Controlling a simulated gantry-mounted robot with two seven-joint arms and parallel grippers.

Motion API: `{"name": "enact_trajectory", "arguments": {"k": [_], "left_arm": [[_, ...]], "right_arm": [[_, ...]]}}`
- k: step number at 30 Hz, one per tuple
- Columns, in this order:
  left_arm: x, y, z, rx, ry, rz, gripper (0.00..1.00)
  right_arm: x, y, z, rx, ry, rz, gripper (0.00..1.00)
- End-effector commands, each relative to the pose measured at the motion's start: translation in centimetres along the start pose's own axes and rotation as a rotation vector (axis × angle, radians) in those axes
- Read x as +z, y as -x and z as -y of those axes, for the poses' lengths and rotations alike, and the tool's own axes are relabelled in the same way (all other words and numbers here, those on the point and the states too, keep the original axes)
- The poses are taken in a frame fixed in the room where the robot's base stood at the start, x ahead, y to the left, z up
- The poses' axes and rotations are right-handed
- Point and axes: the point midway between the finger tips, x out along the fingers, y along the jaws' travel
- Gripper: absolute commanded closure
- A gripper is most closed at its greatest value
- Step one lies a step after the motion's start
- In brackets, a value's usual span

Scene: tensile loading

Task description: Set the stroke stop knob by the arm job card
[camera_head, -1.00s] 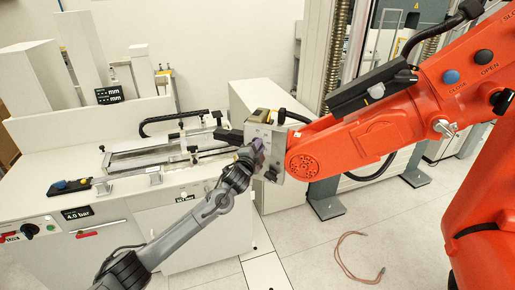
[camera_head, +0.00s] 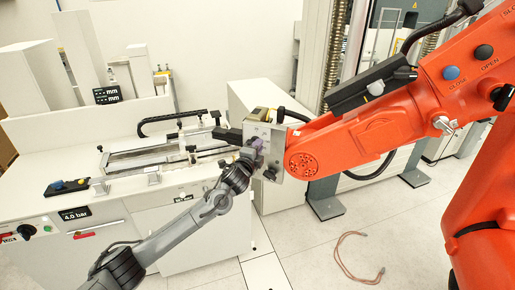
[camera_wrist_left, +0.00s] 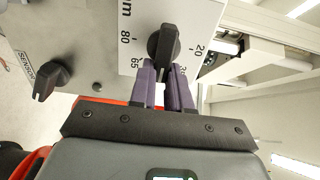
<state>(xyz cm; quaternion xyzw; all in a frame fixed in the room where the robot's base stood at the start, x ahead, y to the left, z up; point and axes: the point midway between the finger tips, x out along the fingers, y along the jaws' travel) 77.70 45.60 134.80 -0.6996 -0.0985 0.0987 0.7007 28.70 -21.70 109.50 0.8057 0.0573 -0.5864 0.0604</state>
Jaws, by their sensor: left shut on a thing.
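The stroke stop knob (camera_wrist_left: 163,48) is a black bar-shaped knob on a white dial plate (camera_wrist_left: 134,22) marked with numbers such as 80, 65 and 20, seen in the left wrist view. My left gripper (camera_wrist_left: 164,88) has its two purple fingers shut on the knob's sides. In the head view my left gripper (camera_head: 256,149) is at the grey end plate (camera_head: 270,136) of the orange arm (camera_head: 390,125), and the knob is mostly hidden by it. The knob's exact pointer reading is unclear. I cannot make out a job card. My right gripper is not in view.
A second black knob (camera_wrist_left: 50,78) sits left of the dial in the left wrist view. A white bench (camera_head: 60,150) with a clamp fixture and a pressure label stands left. A reddish cable loop (camera_head: 345,262) lies on the floor.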

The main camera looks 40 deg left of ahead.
Motion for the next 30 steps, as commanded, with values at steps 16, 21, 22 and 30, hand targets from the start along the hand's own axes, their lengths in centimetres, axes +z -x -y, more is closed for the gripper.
{"name": "enact_trajectory", "arguments": {"k": [16, 21, 22, 30], "left_arm": [[0.0, 0.0, 0.0, 0.0, 0.001, -0.001, 0.57], [0.0, 0.4, -0.1, 0.0, 0.001, 0.0, 0.57], [0.1, 0.6, -0.1, 0.0, 0.001, 0.0, 0.57], [0.0, 3.8, -0.3, 0.0, -0.001, -0.003, 0.57]], "right_arm": [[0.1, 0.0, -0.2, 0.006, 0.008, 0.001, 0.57], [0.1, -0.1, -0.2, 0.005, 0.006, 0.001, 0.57], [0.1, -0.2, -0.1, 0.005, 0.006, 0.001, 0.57], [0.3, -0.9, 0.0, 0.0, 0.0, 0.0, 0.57]]}}
